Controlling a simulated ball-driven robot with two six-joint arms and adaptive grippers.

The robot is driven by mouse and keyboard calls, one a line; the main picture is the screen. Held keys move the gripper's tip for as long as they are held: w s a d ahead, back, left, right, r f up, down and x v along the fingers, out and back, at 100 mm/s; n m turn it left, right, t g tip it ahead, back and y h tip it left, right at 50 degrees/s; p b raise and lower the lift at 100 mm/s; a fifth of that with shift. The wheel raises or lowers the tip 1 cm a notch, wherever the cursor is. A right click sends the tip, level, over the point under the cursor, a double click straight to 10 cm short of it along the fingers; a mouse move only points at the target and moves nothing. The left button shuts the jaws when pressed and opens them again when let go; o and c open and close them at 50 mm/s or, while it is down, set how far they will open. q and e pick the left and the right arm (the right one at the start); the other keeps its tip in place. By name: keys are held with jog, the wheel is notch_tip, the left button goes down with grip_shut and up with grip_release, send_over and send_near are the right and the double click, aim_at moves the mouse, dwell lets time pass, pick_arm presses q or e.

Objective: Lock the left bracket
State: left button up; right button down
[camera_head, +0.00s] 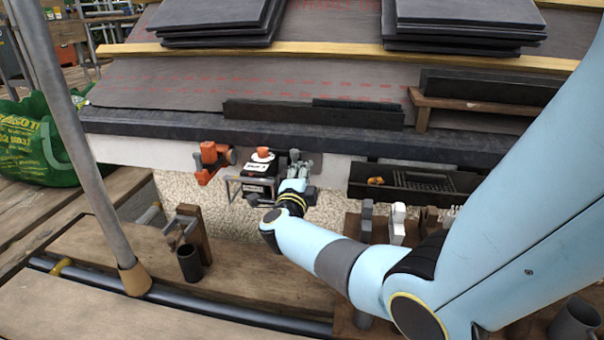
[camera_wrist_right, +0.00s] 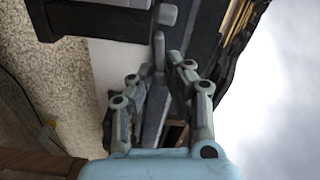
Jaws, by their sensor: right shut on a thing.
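My right gripper (camera_head: 298,168) is at the eave, just right of a small box with an orange knob (camera_head: 262,158). In the right wrist view my right gripper (camera_wrist_right: 163,72) is shut on a grey lever (camera_wrist_right: 158,48), whose upper part shows between the fingertips. A rounded grey knob (camera_wrist_right: 166,15) stands just above it. The lever seems to belong to a bracket at the eave, but the gripper and wrist hide most of the bracket in the head view. I cannot tell whether it is locked. My left gripper is not in view.
An orange tool (camera_head: 209,161) hangs left of the box. A black gutter-like tray (camera_head: 413,187) lies to the right. Slate stacks (camera_head: 215,20) rest on the roof above. A grey pole (camera_head: 75,130) stands at left, and a dark cup (camera_head: 189,263) is on the planks.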

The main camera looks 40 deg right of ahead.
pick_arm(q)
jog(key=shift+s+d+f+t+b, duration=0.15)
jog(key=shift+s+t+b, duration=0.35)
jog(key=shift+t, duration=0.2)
pick_arm(e)
jog(key=shift+f+m, duration=0.55)
jog(key=shift+m, duration=0.55)
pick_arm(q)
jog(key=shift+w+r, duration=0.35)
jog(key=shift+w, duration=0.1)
pick_arm(e)
jog(key=c, duration=1.3)
grip_release()
jog(key=v, duration=1.2)
